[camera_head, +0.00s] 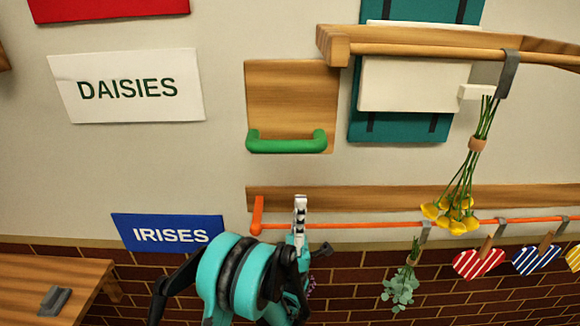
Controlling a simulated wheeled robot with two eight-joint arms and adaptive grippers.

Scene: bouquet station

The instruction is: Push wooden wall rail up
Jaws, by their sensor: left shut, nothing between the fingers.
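A wooden wall rail (420,50) with a round front bar runs from the upper middle to the right edge. A bunch of yellow flowers (457,205) hangs upside down from a grey hook (508,75) on it. Lower down, a long wooden board (400,198) is on the wall, with an orange rail (370,225) in front. My left gripper (300,203) is shut and empty, pointing up in front of this board near the orange rail's left end. It is well below the wooden rail; I cannot tell whether it touches the board. My right gripper is not in view.
A wooden panel with a green handle (287,143) is above my left gripper. Greenery (401,287) and striped hearts (479,263) hang from the orange rail. DAISIES (126,87) and IRISES (168,233) signs are at left. A wooden table (60,275) stands lower left.

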